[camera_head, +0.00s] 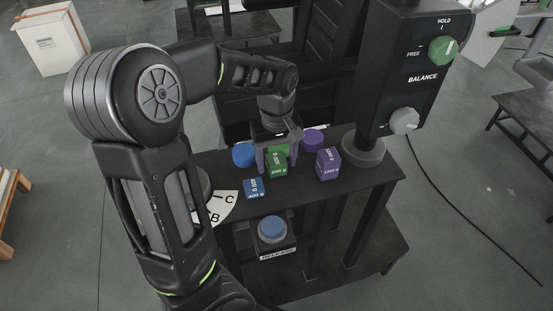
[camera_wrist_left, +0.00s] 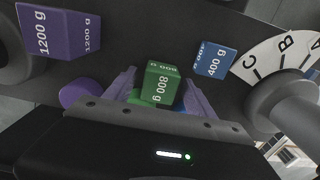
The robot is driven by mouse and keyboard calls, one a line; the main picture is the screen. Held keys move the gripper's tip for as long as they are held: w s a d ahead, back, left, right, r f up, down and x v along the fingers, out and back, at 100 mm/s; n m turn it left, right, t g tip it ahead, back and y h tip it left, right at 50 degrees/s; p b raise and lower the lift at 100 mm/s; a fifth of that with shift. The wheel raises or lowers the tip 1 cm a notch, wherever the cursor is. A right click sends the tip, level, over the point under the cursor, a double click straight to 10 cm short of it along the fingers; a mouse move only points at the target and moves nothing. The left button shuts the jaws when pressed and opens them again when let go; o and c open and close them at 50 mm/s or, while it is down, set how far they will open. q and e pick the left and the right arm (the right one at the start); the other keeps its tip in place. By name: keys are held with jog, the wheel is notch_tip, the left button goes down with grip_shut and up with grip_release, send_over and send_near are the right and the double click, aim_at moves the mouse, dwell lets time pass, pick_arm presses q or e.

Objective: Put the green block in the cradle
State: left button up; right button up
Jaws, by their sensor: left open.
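The green block (camera_head: 276,168) stands on a dark bench and carries an 800 g label in the left wrist view (camera_wrist_left: 160,86). My left gripper (camera_head: 276,158) is down at the block, with its jaws open. In the left wrist view its two purple-grey fingers (camera_wrist_left: 160,80) stand on either side of the block. I cannot tell whether either finger touches it. A green round shape (camera_wrist_left: 137,97) shows partly behind the block. I cannot make out a cradle for certain. My right gripper is not in view.
A blue 400 g block (camera_head: 254,188) and a purple 1200 g block (camera_head: 328,163) stand close on either side. Blue (camera_head: 244,154) and purple (camera_head: 313,140) discs lie behind. A control column (camera_head: 405,65) rises at the right. A blue release button (camera_head: 271,228) sits in front, lower down.

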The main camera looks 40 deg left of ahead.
aim_at(277, 159)
pick_arm(q)
jog(key=shift+r, duration=0.1)
notch_tip(277, 159, up, 12)
jog(key=shift+b, duration=0.3)
jog(key=shift+o, duration=0.5)
